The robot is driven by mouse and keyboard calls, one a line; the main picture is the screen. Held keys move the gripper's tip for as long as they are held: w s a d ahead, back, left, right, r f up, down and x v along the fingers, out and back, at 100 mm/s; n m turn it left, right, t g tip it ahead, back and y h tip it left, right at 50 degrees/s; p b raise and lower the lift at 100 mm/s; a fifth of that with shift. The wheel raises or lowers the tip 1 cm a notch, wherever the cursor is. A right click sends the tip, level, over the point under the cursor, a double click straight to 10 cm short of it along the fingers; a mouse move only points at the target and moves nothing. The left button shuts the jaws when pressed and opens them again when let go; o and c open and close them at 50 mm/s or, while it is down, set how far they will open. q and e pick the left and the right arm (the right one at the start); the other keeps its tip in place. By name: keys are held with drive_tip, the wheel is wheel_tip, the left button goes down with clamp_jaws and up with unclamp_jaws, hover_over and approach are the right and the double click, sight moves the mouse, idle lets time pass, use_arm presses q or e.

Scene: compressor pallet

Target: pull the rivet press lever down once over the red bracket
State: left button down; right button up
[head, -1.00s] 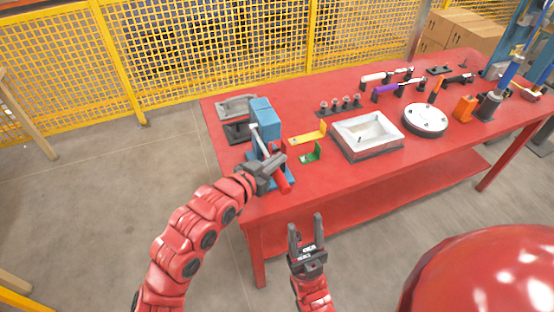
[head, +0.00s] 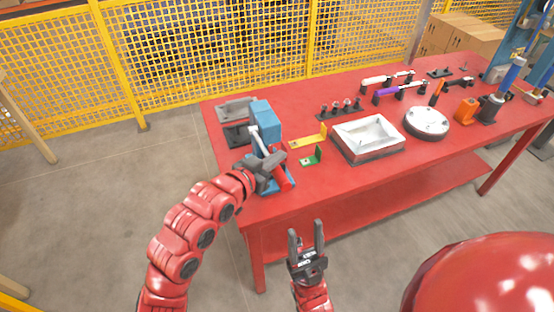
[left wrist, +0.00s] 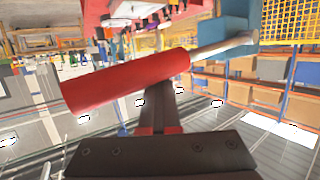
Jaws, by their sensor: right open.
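The blue rivet press (head: 266,113) stands at the near left corner of the red table. Its lever has a metal rod and a red handle (head: 281,178), slanting down toward the table's front edge. My left gripper (head: 270,172) is at the handle. In the left wrist view the red handle (left wrist: 125,82) crosses in front of the gripper's dark finger (left wrist: 160,108), and whether the jaws close on it is not clear. I cannot make out a red bracket; the gripper and handle cover part of the press base. My right gripper (head: 305,245) is open and empty, in front of the table.
Right of the press lie a yellow bracket (head: 308,142) and a green bracket (head: 312,157). A white tray (head: 350,141) and a round white-topped part (head: 427,122) are further right. A grey fixture (head: 236,108) stands behind the press. The table's front strip is clear.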

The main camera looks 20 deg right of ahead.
use_arm(q)
drive_tip(key=shift+r+p, duration=0.6)
drive_tip(key=shift+r, duration=2.9)
wheel_tip(320, 180, up, 4)
drive_tip(key=shift+f, duration=0.25)
